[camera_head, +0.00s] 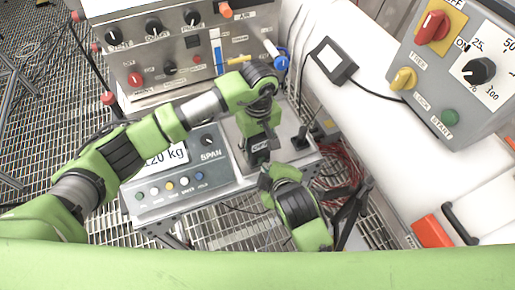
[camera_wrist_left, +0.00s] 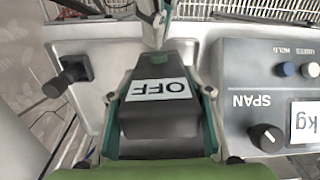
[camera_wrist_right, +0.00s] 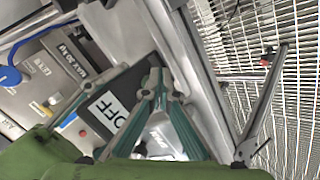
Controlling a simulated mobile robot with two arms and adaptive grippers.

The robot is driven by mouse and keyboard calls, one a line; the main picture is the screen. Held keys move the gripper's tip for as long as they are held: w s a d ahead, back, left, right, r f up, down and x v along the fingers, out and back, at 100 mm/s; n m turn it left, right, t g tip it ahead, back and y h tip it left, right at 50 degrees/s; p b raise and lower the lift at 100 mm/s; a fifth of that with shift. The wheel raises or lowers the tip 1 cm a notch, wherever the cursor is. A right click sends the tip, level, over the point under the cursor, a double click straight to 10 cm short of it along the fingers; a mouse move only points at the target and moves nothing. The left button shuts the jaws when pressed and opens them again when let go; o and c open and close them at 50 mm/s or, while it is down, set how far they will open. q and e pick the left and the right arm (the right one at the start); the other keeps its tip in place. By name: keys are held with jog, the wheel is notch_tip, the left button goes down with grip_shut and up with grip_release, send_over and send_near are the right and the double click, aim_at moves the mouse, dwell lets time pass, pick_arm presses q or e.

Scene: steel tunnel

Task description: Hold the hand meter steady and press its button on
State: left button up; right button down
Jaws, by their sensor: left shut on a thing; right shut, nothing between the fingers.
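The meter also shows in the right wrist view (camera_wrist_right: 128,82). My right gripper (camera_wrist_right: 157,82) is shut and empty, its tips beside the meter's end. In the left wrist view the right fingertips (camera_wrist_left: 158,42) are just past the button; contact cannot be told. In the head view my arms largely hide the meter.
A black upright lever (camera_head: 300,138) stands right of the meter. A control panel (camera_head: 180,55) is behind, and a white bench (camera_head: 385,120) lies right. Grating floor surrounds.

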jog(key=shift+w, duration=0.15)
dwell(0.5)
jog(key=shift+w+a, duration=0.25)
jog(key=shift+w, duration=0.05)
jog(key=shift+s, duration=0.1)
jog(key=shift+s+d, duration=0.25)
jog(key=shift+s, duration=0.2)
jog(key=s+d, duration=0.1)
jog(key=s, duration=0.2)
jog(key=s+d, duration=0.1)
jog(key=s, duration=0.1)
jog(key=shift+s+d, duration=0.1)
jog(key=shift+d, duration=0.25)
dwell(0.6)
